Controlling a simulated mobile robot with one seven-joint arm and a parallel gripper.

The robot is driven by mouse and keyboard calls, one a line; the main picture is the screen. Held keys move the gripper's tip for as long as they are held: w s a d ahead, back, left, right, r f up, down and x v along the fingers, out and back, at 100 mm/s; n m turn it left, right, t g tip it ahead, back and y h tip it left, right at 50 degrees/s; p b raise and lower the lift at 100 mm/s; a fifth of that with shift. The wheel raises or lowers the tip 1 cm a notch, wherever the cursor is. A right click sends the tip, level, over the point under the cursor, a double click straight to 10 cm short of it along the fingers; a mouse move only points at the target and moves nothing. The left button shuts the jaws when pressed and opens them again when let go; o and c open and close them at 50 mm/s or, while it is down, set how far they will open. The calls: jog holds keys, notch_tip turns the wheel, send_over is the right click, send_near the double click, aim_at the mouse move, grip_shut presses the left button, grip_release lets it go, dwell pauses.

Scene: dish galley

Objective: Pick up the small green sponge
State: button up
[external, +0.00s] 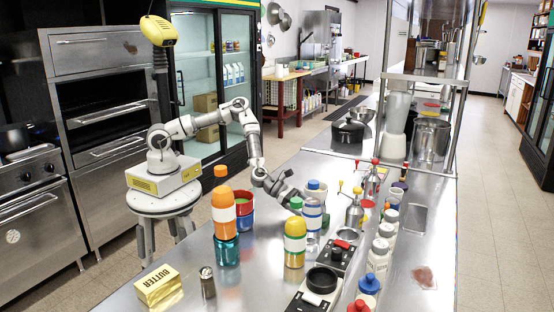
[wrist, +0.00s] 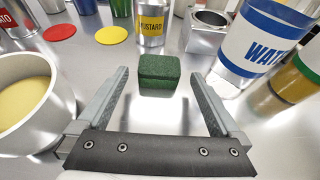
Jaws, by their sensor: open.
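The small green sponge (wrist: 159,71) is a dark green block lying on the steel counter, ahead of my gripper in the wrist view. My gripper (wrist: 158,88) is open, with its two grey fingers spread wide on either side and nothing between them. The sponge is just beyond the fingertips, roughly centred between them. In the external view my gripper (external: 290,196) is low over the counter among bottles and cups.
A white pot with yellow contents (wrist: 30,95) is close on the left. A blue-and-white water bottle (wrist: 256,45) stands close on the right. A mustard container (wrist: 151,24) stands behind the sponge. Red (wrist: 60,32) and yellow (wrist: 111,36) discs lie flat at back left.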

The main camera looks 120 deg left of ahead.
jog(key=shift+x, duration=1.5)
jog(key=c, duration=1.3)
